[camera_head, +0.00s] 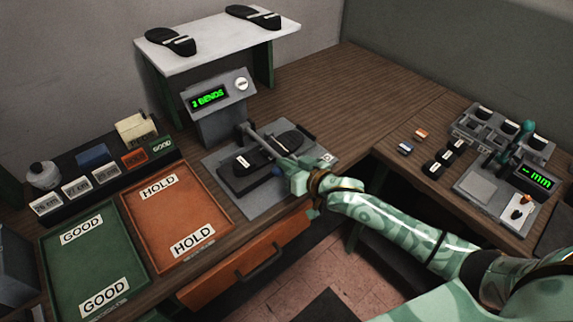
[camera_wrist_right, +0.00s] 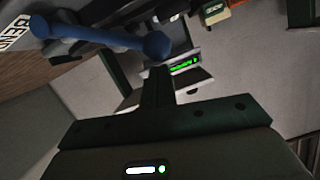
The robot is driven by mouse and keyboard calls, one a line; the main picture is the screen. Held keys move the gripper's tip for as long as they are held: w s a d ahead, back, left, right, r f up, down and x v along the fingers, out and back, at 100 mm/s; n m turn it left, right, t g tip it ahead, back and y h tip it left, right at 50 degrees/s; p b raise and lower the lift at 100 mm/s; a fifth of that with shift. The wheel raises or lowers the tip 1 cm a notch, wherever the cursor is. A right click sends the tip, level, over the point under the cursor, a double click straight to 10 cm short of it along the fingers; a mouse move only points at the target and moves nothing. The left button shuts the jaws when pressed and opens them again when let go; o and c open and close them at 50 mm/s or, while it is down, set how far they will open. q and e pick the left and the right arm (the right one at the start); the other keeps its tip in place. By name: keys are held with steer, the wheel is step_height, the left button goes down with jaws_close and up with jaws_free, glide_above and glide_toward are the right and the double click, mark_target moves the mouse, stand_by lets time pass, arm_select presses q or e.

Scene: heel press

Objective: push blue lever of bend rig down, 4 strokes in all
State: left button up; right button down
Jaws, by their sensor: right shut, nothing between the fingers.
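The bend rig (camera_head: 264,200) stands on the middle of the bench, with a dark shoe sole (camera_head: 287,141) on it. Its display box (camera_head: 208,98) behind shows green text ending in "BENDS"; the leading digit looks like a 2 but is small. My right gripper (camera_head: 284,170) is shut and empty, at the rig's front right side. A bit of blue (camera_head: 277,171) shows beside it. In the right wrist view the blue lever (camera_wrist_right: 95,35) ends in a round knob (camera_wrist_right: 157,44), just beyond my shut fingertips (camera_wrist_right: 158,72). I cannot tell whether they touch. My left gripper is out of view.
A green GOOD tray (camera_head: 92,262) and an orange HOLD tray (camera_head: 178,222) lie to the left. A white shelf (camera_head: 215,42) with two soles stands behind. A gauge station (camera_head: 480,186) is on the right bench. An orange drawer (camera_head: 245,262) sits below the bench front.

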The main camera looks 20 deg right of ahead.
steer(key=shift+a+f, duration=0.1)
stand_by(0.3)
steer(key=shift+s+a+f+n, duration=0.15)
steer(key=shift+n, duration=0.15)
steer(key=shift+a+f, duration=0.15)
steer(key=shift+f, duration=0.05)
steer(key=shift+s+a+f+n, duration=0.2)
steer(key=shift+a+f+n, duration=0.1)
steer(key=shift+f+n, duration=0.1)
steer(key=shift+s+a+f+n+t+h+b, duration=0.15)
steer(key=shift+a+f+n+h+b, duration=0.2)
steer(key=shift+f, duration=0.3)
steer(key=shift+s+a+f+n+t+h+b, duration=0.15)
steer(key=shift+a+f+n+h, duration=0.1)
steer(key=shift+a+f+n, duration=0.35)
steer(key=shift+s+a+f+n+h+b, duration=0.15)
steer(key=shift+f+n+h+b, duration=0.15)
steer(key=shift+f, duration=0.45)
steer(key=shift+s+a+f+n+h+b, duration=0.1)
steer(key=shift+a+f+n+h+b, duration=0.1)
steer(key=shift+f+n+b, duration=0.3)
steer(key=shift+a+f+n+h+b, duration=0.15)
steer(key=shift+f+b, duration=0.15)
steer(key=shift+f, duration=0.45)
